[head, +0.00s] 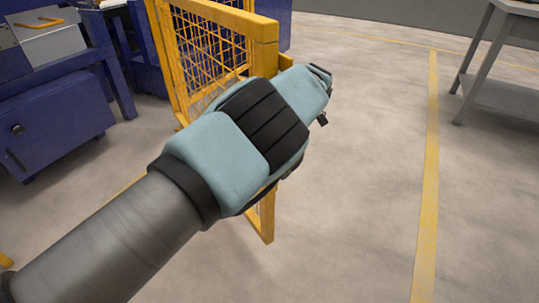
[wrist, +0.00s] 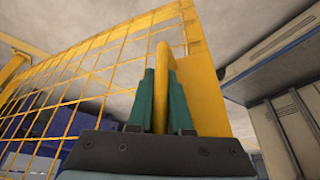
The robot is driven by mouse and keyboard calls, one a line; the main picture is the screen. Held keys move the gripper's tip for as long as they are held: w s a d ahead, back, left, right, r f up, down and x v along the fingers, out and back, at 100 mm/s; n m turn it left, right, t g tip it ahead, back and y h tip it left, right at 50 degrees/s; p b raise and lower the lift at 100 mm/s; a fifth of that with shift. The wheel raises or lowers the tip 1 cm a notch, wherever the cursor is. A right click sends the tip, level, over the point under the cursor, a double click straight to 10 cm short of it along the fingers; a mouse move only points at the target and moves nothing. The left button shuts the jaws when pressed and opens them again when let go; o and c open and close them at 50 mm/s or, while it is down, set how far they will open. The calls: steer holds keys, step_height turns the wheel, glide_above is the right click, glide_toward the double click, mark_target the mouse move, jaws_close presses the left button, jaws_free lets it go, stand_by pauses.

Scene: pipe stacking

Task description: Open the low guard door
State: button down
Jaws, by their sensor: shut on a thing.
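The low guard door is yellow, with a square-bar frame (head: 264,30) and wire mesh (head: 205,65). It stands upright in the middle of the head view, its lower part largely behind my arm. In the wrist view its mesh (wrist: 75,85) fills the left and its broad frame (wrist: 205,75) rises at the centre. My gripper (wrist: 163,85) has its two teal fingers closed on either side of a yellow upright handle (wrist: 160,62) beside that frame. In the head view my arm hides the fingers. How far the door stands ajar, I cannot tell.
Blue cabinets (head: 55,120) stand at the left, behind the door. A grey metal table (head: 500,90) stands at the far right. The grey floor between the door and the table is clear, crossed by a yellow floor line (head: 428,180).

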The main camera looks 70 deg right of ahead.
steer(key=shift+s+d+r, duration=0.1)
steer(key=shift+s+r, duration=0.05)
steer(key=shift+r, duration=0.25)
steer(key=c, duration=1.2)
jaws_free()
steer(key=shift+c, duration=0.2)
steer(key=o, duration=0.4)
steer(key=shift+f, duration=0.15)
steer(key=shift+s, duration=0.1)
steer(key=v, duration=0.7)
steer(key=shift+r+p, duration=0.3)
steer(key=shift+p, duration=0.1)
steer(key=shift+c, duration=0.3)
